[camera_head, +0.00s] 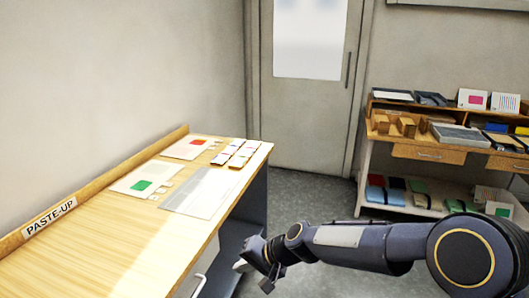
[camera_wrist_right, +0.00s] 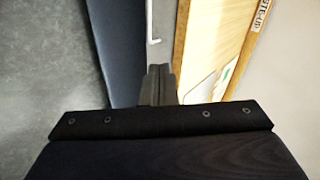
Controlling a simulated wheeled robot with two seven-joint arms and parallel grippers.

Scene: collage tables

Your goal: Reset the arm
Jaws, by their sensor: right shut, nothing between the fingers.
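My right arm (camera_head: 365,240) reaches in from the right edge of the head view. Its gripper (camera_head: 256,273) hangs beside the right side of the paste-up table (camera_head: 90,238), below the tabletop level. In the right wrist view the gripper (camera_wrist_right: 158,80) has its fingers together with nothing between them. The table's side, a metal handle and the wooden edge show beyond the fingers. My left gripper is not in view.
A shelf unit (camera_head: 420,151) with supplies stands at the right. Grey floor (camera_head: 320,200) lies between.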

